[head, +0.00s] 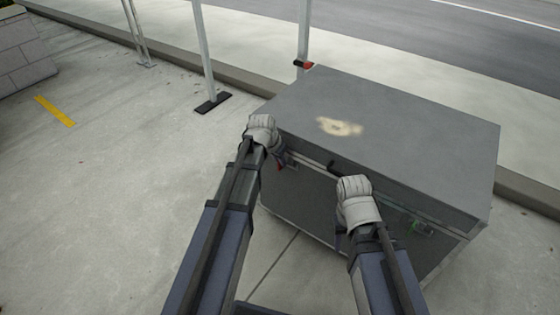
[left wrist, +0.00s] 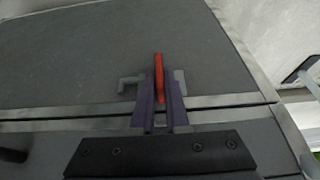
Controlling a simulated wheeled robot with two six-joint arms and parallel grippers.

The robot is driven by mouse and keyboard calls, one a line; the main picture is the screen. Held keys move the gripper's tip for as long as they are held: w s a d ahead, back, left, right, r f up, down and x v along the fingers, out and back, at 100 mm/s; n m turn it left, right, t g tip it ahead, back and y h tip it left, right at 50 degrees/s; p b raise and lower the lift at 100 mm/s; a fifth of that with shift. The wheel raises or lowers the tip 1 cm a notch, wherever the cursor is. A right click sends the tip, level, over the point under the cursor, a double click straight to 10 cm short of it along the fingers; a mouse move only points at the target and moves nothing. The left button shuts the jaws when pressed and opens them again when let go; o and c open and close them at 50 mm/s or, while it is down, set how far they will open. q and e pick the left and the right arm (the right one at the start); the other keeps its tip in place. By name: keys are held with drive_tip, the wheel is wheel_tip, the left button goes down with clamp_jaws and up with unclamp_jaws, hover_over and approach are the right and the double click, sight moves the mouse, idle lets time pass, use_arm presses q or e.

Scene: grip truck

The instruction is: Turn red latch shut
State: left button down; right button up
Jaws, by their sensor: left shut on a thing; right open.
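A large grey case (head: 390,125) stands on the pavement. The red latch (left wrist: 159,72) is on its front face, near the lid seam, with a grey metal bracket (left wrist: 131,82) behind it. In the left wrist view my left gripper (left wrist: 160,112) has its purple fingers closed on either side of the red latch, which points up between them. In the head view only a small bit of the red latch (head: 280,166) shows beside my left gripper (head: 276,157). My right gripper (head: 343,238) is open at the case front; its fingers are mostly hidden by the wrist.
A green latch (head: 413,227) is on the right part of the case front. A dark handle (head: 334,167) sits between the latches. Metal posts (head: 205,52) and a curb (head: 240,80) stand behind the case.

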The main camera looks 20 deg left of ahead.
use_arm(q)
drive_tip(key=shift+a, duration=0.1)
idle(0.6)
drive_tip(key=shift+w+a+f+n+g+h+b, duration=0.2)
drive_tip(key=shift+n+g+h+b, duration=0.5)
drive_tip(key=shift+h+b, duration=2.55)
drive_tip(key=shift+s+a+f+n+g+h+b, duration=0.1)
drive_tip(key=shift+a+f+n+g+h+b, duration=0.4)
drive_tip(key=shift+h+b, duration=2.65)
drive_tip(key=shift+w+d+f+n+g+h+b, duration=0.15)
drive_tip(key=shift+n+g+h+b, duration=1.2)
drive_tip(key=shift+b, duration=3.3)
drive_tip(key=shift+m+t+h, duration=0.25)
drive_tip(key=shift+t+h, duration=0.3)
drive_tip(key=shift+t, duration=0.1)
drive_tip(key=c, duration=0.9)
unclamp_jaws()
drive_tip(key=shift+r, duration=0.1)
